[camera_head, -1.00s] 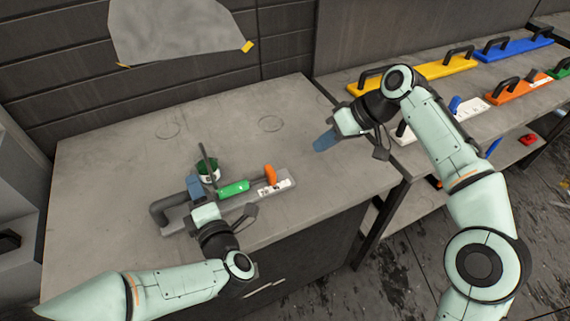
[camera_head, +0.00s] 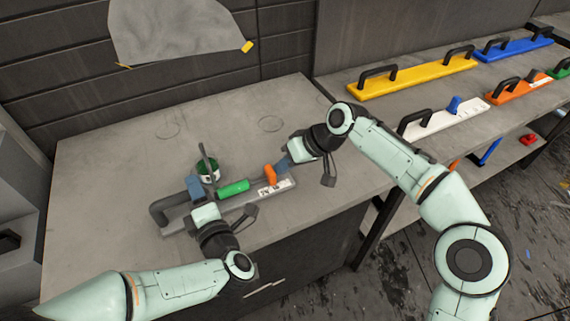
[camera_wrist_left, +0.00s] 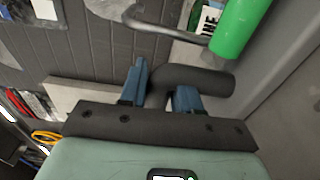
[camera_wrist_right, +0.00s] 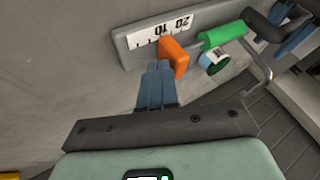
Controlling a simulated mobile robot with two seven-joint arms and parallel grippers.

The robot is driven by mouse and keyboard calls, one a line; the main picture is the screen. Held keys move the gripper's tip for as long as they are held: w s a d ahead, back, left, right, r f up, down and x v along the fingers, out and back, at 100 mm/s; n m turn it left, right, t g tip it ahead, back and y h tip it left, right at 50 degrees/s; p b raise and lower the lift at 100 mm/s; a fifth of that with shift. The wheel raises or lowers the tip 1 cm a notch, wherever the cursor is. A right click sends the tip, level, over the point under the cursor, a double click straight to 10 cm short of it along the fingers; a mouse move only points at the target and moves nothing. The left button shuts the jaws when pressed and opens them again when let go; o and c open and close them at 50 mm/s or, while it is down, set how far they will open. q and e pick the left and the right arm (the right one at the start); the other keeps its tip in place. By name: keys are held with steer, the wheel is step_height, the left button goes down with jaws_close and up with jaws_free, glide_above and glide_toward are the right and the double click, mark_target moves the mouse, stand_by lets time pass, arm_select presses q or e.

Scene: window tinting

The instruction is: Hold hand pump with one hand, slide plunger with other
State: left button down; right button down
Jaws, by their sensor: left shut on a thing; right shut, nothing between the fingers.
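The hand pump lies on the grey table, with a long grey base (camera_head: 222,212), a black handle (camera_head: 158,208) at its left end, a green cylinder (camera_head: 233,188) in the middle and an orange plunger knob (camera_head: 270,174) near the right end. My left gripper (camera_head: 196,190) is shut on the black handle, which also shows between its fingers in the left wrist view (camera_wrist_left: 165,80). My right gripper (camera_head: 284,163) is shut and empty. Its fingertips are right beside the orange knob, which also shows in the right wrist view (camera_wrist_right: 174,56); I cannot tell whether they touch.
A green-and-white cup-like container (camera_head: 208,172) stands behind the pump. A shelf on the right carries a yellow tool (camera_head: 415,78), a white one (camera_head: 447,118) and an orange one (camera_head: 520,90). The table behind the pump is mostly clear.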

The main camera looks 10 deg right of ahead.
mark_target(268, 173)
arm_select(q)
steer(key=shift+r, duration=0.1)
steer(key=shift+d, duration=0.1)
arm_select(e)
steer(key=shift+s+a, duration=0.3)
steer(key=shift+a, duration=0.6)
steer(key=shift+s+a, duration=0.25)
steer(key=shift+a, duration=0.65)
steer(key=d, duration=0.3)
steer(key=w+d+r, duration=0.1)
steer(key=d, duration=0.1)
steer(key=shift+w, duration=0.1)
arm_select(q)
steer(key=shift+c, duration=1.1)
jaws_free()
arm_select(e)
steer(key=v, duration=0.8)
steer(key=shift+d+r, duration=0.2)
steer(key=shift+r, duration=0.1)
arm_select(q)
steer(key=shift+s, duration=0.1)
